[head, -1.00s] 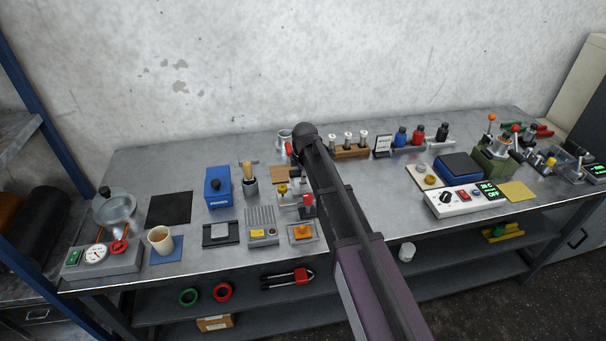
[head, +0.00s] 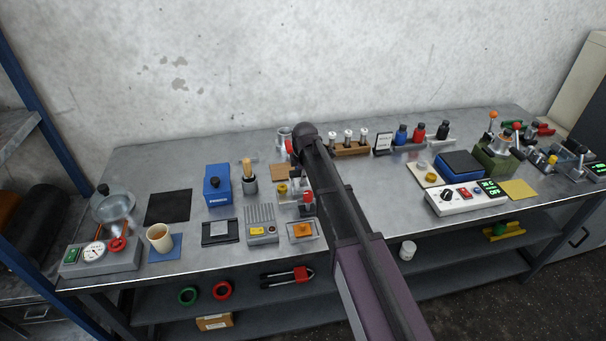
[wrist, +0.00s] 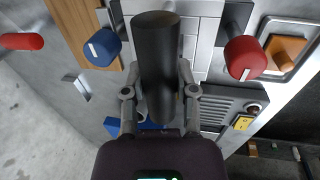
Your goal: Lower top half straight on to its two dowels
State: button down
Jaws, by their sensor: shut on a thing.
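My gripper (wrist: 160,92) is shut on a dark upright cylindrical handle (wrist: 157,50) in the wrist view. Pale grey metal with seams, apparently the top half (wrist: 205,45), shows below and behind the handle. A blue knob (wrist: 102,47) is to its left and a red knob (wrist: 245,58) to its right, both apart from the fingers. The two dowels cannot be made out, and any gap under the top half is hidden. In the head view my arm covers the gripper; part of the metal fixture (head: 286,198) shows just left of the arm.
A ribbed grey box (head: 262,225) and a tray with an orange piece (head: 302,231) stand in front of the fixture. A blue box (head: 217,186) and a brush in a dark cup (head: 249,181) are to its left. A wooden vial rack (head: 350,150) is behind, to the right.

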jog(key=shift+f+b, duration=0.7)
jog(key=shift+f, duration=0.05)
dwell(0.3)
jog(key=shift+c, duration=1.6)
grip_release()
jog(key=o, duration=0.3)
jog(key=shift+r, duration=0.15)
jog(key=shift+r+p, duration=3.65)
jog(key=shift+p, duration=0.15)
jog(key=s+d+m, duration=0.7)
jog(key=s, duration=0.1)
jog(key=s+d+m+g, duration=0.1)
jog(key=s+d+m, duration=0.6)
jog(key=s+d, duration=0.1)
jog(key=s+d+m+g, duration=0.1)
jog(key=s+d+m, duration=0.6)
jog(key=s, duration=0.3)
jog(key=shift+d+f+h, duration=0.2)
jog(key=shift+d+h, duration=0.1)
jog(key=shift+d, duration=0.45)
